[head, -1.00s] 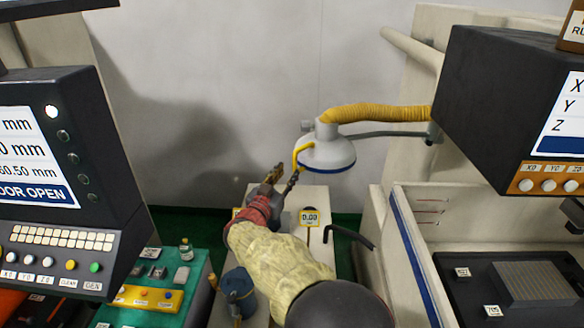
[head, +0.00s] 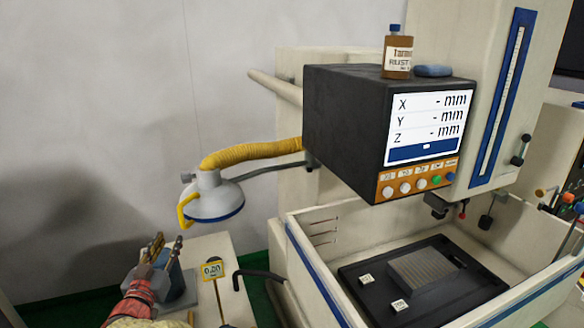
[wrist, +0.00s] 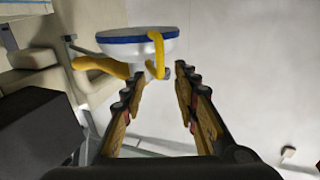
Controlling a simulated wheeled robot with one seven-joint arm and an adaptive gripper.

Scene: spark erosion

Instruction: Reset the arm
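My gripper (head: 166,250) is at the lower left of the head view, above the end of a pale cabinet top, with its fingers pointing up. In the wrist view my gripper (wrist: 157,92) has its two fingers well apart, with nothing between the tips. A white lamp-like hood (head: 212,197) with a blue rim and a yellow handle (head: 183,210) hangs to the upper right of my gripper in the head view. The hood also shows beyond the fingertips in the wrist view (wrist: 137,45). My gripper appears apart from it.
A yellow hose (head: 250,154) joins the hood to a black display box (head: 340,130). An open-topped machine tank (head: 310,270) stands at right, holding a black plate with a grey block (head: 425,268).

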